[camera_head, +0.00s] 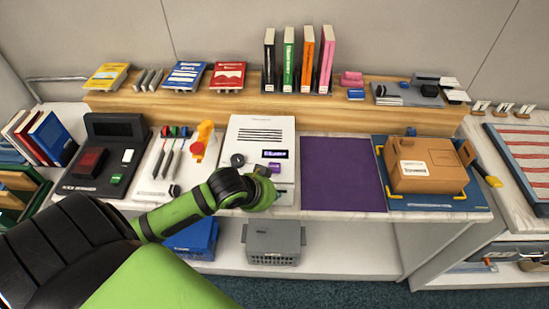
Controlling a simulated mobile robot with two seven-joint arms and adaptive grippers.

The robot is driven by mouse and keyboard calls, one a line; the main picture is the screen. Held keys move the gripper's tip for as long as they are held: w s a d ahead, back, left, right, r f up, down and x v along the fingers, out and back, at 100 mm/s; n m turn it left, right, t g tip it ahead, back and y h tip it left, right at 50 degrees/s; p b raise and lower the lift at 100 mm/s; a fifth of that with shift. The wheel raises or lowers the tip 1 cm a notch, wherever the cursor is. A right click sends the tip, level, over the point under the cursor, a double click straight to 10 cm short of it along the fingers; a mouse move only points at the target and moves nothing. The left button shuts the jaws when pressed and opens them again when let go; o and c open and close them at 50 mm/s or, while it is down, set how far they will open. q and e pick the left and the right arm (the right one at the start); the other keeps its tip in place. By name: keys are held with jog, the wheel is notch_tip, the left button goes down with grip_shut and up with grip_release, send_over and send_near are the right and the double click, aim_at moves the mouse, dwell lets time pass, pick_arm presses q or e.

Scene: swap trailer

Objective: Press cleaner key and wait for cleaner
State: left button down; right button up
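No key can be read for certain as the cleaner key. A white panel or sheet (261,131) with printed lines lies at the middle of the counter. It bears a small purple label (275,154) whose text is too small to read. A dark round piece (238,160) sits left of the label. My green and black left arm reaches in from the lower left. My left gripper (263,180) is over the panel's lower part, just below the label. Its fingers are too small and overlapped to show open or shut, and contact is unclear. My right gripper is out of view.
A black device (112,130) with a red block and a green button stands at left. Pens and an orange-yellow tool (204,138) lie beside it. A purple mat (341,174) is bare. A brown box (425,165) sits on a blue mat at right. Books (288,60) stand on the wooden shelf.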

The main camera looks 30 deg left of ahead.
pick_arm(q)
notch_tip(320, 180, up, 12)
jog(key=m+t, duration=0.1)
jog(key=t, duration=0.1)
send_over(274, 168)
jog(key=shift+s+a+r+p, duration=0.15)
jog(key=shift+a+r+p, duration=0.05)
jog(key=shift+p, duration=0.25)
jog(key=shift+f, duration=0.1)
notch_tip(274, 168, down, 7)
jog(key=b, duration=0.7)
jog(key=shift+b, duration=0.4)
jog(key=shift+f, duration=0.8)
jog(key=shift+f, duration=0.15)
